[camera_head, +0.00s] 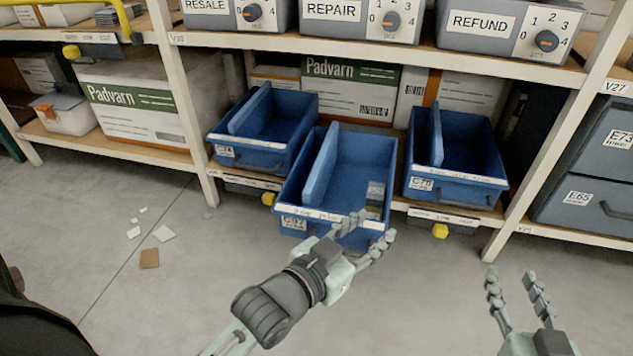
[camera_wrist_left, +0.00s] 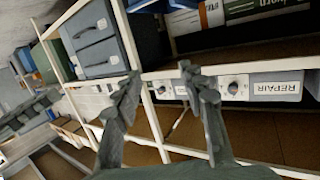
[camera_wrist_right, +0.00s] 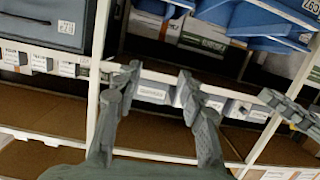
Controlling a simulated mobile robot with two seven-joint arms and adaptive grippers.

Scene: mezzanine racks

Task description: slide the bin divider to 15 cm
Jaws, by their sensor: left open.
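Three blue bins sit on the lower shelf, each with an upright blue divider toward its left side. The middle bin (camera_head: 378,148) juts out furthest; its divider (camera_head: 320,165) leans slightly in the picture. A white scale strip (camera_head: 318,213) runs along its front lip; most of its marks are too small to read. My left gripper (camera_head: 374,226) is open and empty in front of the bin's right front corner, covering part of it; I cannot tell whether it touches. My right gripper (camera_head: 511,272) is open and empty, lower right, away from the bins.
The left bin (camera_head: 290,110) and right bin (camera_head: 473,140) flank the middle one. A small stack of items (camera_head: 375,197) lies in the middle bin's right front. Rack posts (camera_head: 183,85) and grey drawers (camera_head: 590,205) stand at the sides. Scraps (camera_head: 149,258) lie on the open floor.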

